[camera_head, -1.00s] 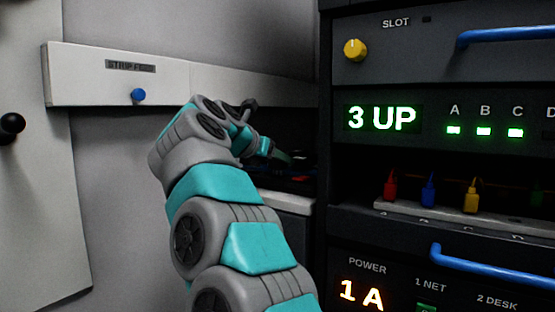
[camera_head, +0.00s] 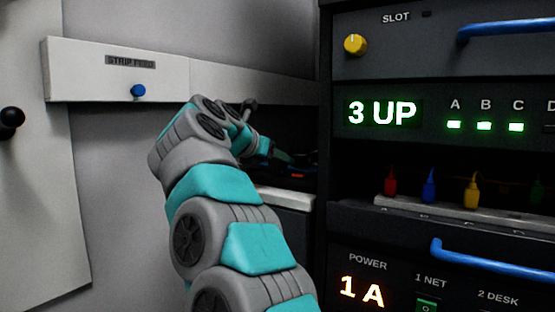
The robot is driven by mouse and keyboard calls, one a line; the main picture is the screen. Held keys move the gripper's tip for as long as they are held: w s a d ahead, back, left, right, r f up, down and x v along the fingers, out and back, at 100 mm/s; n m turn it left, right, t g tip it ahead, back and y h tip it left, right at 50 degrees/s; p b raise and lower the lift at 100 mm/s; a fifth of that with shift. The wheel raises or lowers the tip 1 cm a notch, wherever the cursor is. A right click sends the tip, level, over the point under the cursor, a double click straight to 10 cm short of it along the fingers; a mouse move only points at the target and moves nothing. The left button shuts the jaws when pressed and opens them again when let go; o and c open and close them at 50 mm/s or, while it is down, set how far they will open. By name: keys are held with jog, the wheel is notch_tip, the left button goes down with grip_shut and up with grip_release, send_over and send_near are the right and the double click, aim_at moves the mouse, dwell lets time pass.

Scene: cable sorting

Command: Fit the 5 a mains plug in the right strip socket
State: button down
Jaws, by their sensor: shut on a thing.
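My arm reaches from the bottom of the head view over a pale worktop into the dark recess left of the rack. My gripper (camera_head: 281,157) is small and dark there, partly hidden by my own wrist. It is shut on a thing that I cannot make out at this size. A small red object (camera_head: 297,176) shows just below it. I cannot tell whether it touches the gripper. The mains plug and the strip sockets cannot be made out; the recess is dark and my arm covers part of it.
A white rail (camera_head: 160,75) labelled "STRIP FEED" with a blue knob (camera_head: 138,91) runs along the wall. The dark rack (camera_head: 335,185) stands close on the right, with blue handles (camera_head: 495,262), a green "3 UP" display (camera_head: 382,115) and coloured plugs (camera_head: 428,188). A black knob (camera_head: 10,123) is at left.

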jog(key=shift+f+b, duration=0.3)
jog(key=shift+f, duration=0.1)
dwell(0.3)
grip_release()
dwell(0.4)
jog(key=shift+r+p, duration=3.4)
jog(key=shift+r, duration=0.15)
